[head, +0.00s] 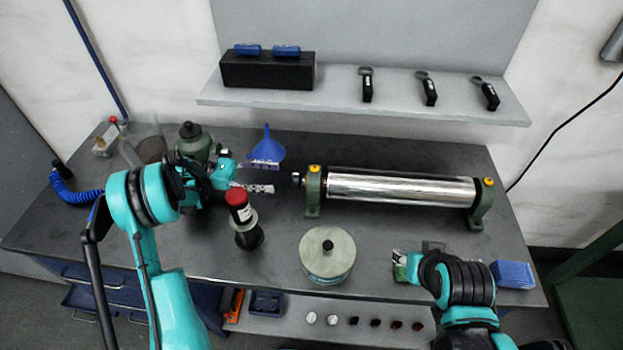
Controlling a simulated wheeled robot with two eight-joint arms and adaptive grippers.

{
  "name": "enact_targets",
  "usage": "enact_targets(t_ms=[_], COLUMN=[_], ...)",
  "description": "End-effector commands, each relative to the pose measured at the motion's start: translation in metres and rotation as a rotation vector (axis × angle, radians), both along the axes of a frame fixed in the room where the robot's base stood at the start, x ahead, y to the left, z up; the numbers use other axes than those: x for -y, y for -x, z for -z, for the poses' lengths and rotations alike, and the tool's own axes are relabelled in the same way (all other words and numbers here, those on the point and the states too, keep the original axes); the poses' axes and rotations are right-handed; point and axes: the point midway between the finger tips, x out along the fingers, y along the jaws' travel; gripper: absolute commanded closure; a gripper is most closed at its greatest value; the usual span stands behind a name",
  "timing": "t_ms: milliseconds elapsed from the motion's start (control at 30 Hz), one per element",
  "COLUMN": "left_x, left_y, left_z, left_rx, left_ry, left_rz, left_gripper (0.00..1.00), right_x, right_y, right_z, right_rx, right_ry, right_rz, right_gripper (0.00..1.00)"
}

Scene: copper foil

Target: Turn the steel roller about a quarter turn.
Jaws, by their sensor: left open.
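The steel roller (400,188) lies level between two green end brackets with yellow caps, at the back right of the dark workbench. A small dark shaft end or knob (297,178) sticks out past the left bracket (313,190). My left gripper (268,177) is open, with its two fingers pointing right towards this shaft end. A short gap separates them, and nothing is between the fingers. My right gripper (399,266) is low over the front right of the bench, apart from the roller. Its fingers are small and partly hidden, so I cannot tell their opening.
A red-capped dark bottle (242,225) stands just in front of my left gripper. A blue funnel (266,148) is behind it. A round lidded tin (327,260) stands in front of the roller. A blue block (513,274) lies at right. A shelf (330,100) hangs above the back.

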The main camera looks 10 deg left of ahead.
Motion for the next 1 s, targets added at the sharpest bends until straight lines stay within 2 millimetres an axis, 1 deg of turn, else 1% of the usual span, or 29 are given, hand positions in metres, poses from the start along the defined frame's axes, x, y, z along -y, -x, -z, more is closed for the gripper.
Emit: enact_targets(t_ms=[33,167,400,533,700,900,933,967,1000], left_x=[0.000,0.013,0.053,0.069,0.078,0.078,0.078,0.078,0.078], left_y=[0.001,0.002,0.002,0.001,0.001,0.001,0.001,0.001,0.001], left_z=[0.005,0.005,0.005,0.005,0.003,0.003,0.003,0.003,0.003], left_rx=[0.002,0.003,0.002,0.002,0.002,0.002,0.002,0.002,0.002], left_ry=[-0.002,-0.003,-0.002,-0.002,-0.002,-0.002,-0.002,-0.002,-0.002], left_rz=[0.005,0.010,0.009,0.008,0.007,0.006,0.006,0.006,0.006], left_gripper=[0.39,0.39,0.39,0.39,0.39,0.39,0.41,0.49,0.60], right_x=[0.000,0.000,0.000,0.000,0.000,0.000,0.000,0.000,0.000], right_y=[0.000,0.000,0.000,0.000,0.000,0.000,0.000,0.000,0.000], right_z=[0.004,0.007,0.018,0.023,0.024,0.024,0.024,0.024,0.024], right_rx=[0.000,0.000,0.000,0.000,0.000,0.000,0.000,0.000,0.000], right_ry=[0.000,0.000,0.000,0.000,0.000,0.000,0.000,0.000,0.000], right_rz=[0.000,0.000,0.000,0.000,0.000,0.000,0.000,0.000,0.000], right_gripper=[0.60,0.60,0.60,0.60,0.60,0.60,0.60,0.60,0.60])
